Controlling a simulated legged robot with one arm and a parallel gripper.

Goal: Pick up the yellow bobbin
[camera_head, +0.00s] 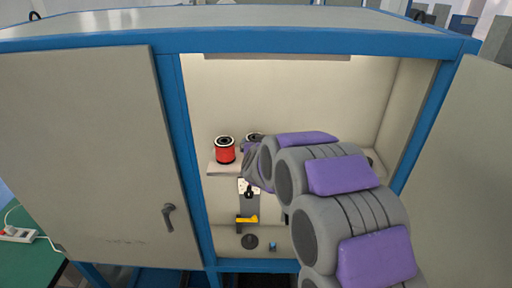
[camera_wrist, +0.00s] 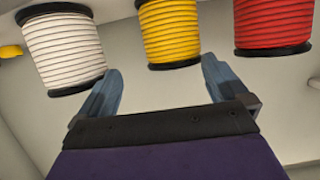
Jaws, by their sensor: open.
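The yellow bobbin (camera_wrist: 168,30) shows in the wrist view at top centre, wound with yellow cable and with a black flange at its lower end. Its upper part is cut off by the frame. My gripper (camera_wrist: 161,68) is open, its two blue-grey fingers apart and pointing toward the yellow bobbin. The bobbin lies ahead of and roughly between the fingertips, and nothing is held. In the head view my arm reaches into the cabinet and hides the gripper. A bobbin top (camera_head: 254,137) peeks out behind the arm there; its colour is hidden.
A white bobbin (camera_wrist: 64,48) and a red bobbin (camera_wrist: 272,24) flank the yellow one, close to the fingers' sides. In the head view the red bobbin stands on a shelf (camera_head: 222,170). A yellow-handled part (camera_head: 247,219) sits below the shelf.

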